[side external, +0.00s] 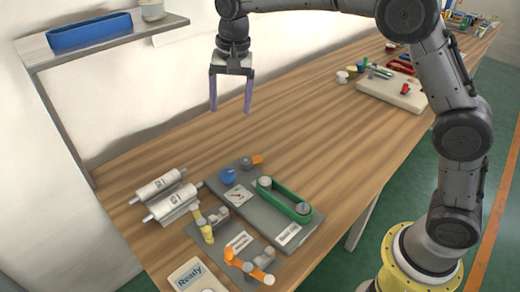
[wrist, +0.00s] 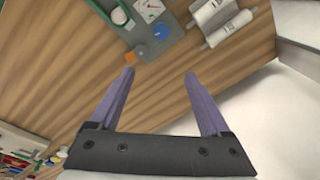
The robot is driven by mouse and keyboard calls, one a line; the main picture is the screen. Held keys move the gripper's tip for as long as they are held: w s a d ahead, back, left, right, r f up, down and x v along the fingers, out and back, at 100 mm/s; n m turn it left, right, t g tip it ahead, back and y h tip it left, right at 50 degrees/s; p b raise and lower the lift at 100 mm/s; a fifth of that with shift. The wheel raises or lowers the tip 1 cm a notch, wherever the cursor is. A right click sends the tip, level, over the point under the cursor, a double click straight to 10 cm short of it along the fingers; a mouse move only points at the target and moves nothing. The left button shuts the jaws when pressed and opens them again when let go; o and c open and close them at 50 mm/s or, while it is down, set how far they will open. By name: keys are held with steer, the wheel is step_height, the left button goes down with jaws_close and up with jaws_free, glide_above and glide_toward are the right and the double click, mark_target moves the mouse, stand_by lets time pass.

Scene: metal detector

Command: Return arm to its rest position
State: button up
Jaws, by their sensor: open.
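My gripper (side external: 231,107) hangs above the back part of the wooden table, fingers pointing down, open and empty. In the wrist view its two purple fingers (wrist: 159,73) stand apart with only bare table between them. A grey panel (side external: 249,221) with a blue knob (side external: 228,177), a dial gauge (side external: 238,197) and a green belt loop (side external: 285,200) lies on the table, below and apart from my gripper. The blue knob also shows near the top of the wrist view (wrist: 160,32). My gripper touches nothing.
Two white rollers (side external: 166,193) lie left of the panel. Orange-handled parts (side external: 249,267) and a "Ready" sign (side external: 197,276) are at the table's front. The table's middle (side external: 310,125) is clear.

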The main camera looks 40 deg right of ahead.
steer(key=s+d+r+n+t, duration=0.15)
steer(key=s+d+r, duration=0.35)
steer(key=s, duration=0.5)
steer(key=s+d+r+t, duration=0.25)
steer(key=s+r, duration=0.35)
steer(key=s, duration=0.3)
steer(key=s+d+f+n, duration=0.2)
steer(key=s+f+n, duration=0.5)
steer(key=s+f, duration=0.3)
steer(key=s, duration=0.4)
steer(key=shift+d+f+n, duration=0.1)
steer(key=shift+n, duration=0.25)
